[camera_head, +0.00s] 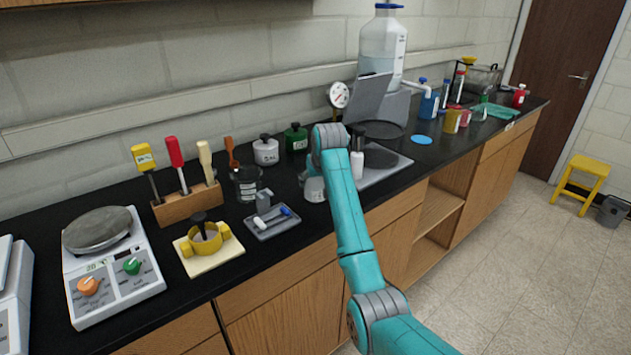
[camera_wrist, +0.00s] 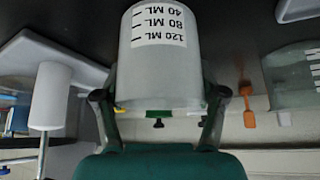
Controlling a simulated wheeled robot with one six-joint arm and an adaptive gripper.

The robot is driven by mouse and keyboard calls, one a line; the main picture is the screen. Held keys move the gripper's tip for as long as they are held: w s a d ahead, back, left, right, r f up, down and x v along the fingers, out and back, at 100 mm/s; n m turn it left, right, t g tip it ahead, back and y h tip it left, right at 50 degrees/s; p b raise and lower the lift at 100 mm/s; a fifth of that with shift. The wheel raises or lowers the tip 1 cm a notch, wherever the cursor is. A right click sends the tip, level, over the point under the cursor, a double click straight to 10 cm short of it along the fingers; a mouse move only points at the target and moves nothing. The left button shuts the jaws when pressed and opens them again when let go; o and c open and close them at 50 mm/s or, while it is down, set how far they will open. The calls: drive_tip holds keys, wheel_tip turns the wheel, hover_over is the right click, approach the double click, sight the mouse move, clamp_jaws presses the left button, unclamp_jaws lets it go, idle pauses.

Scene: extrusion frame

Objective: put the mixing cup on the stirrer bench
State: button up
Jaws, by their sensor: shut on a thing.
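The mixing cup (camera_wrist: 165,75) is a pale, frosted cup with black ML marks on a white label. It fills the middle of the wrist view, which shows it upside down. My gripper (camera_wrist: 160,105) is shut on it, one finger on each side. In the head view my arm's end is over the counter, and a pale grey shape under the wrist may be the cup; the fingers are not clear there.
A white bottle-like cylinder (camera_head: 357,166) stands right beside my arm. A yellow holder (camera_head: 205,238) sits near the counter's front edge.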

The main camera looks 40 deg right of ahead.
drive_tip(key=shift+f, duration=0.15)
drive_tip(key=o, duration=0.9)
drive_tip(key=v, duration=1.2)
